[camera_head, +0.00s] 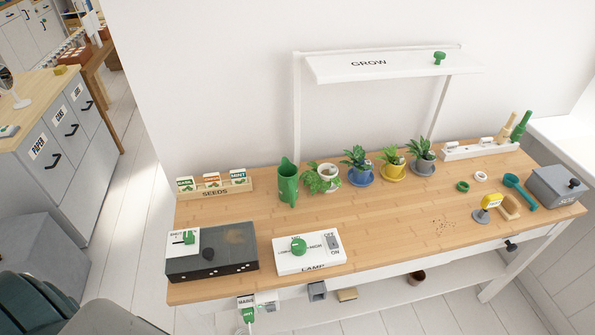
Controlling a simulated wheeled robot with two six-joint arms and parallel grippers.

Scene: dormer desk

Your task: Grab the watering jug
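The watering jug (287,184) is a tall green vessel standing upright on the wooden desk (370,225), left of the row of potted plants. Nothing touches it from above, and its front side is unobstructed. Neither of my grippers shows in the head view.
Several potted plants stand right of the jug, the nearest in a white pot (323,183). A seed box (214,188) is to its left. A dark tray (212,257) and a lamp control box (309,251) sit in front. A white GROW shelf (385,65) overhangs the back.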

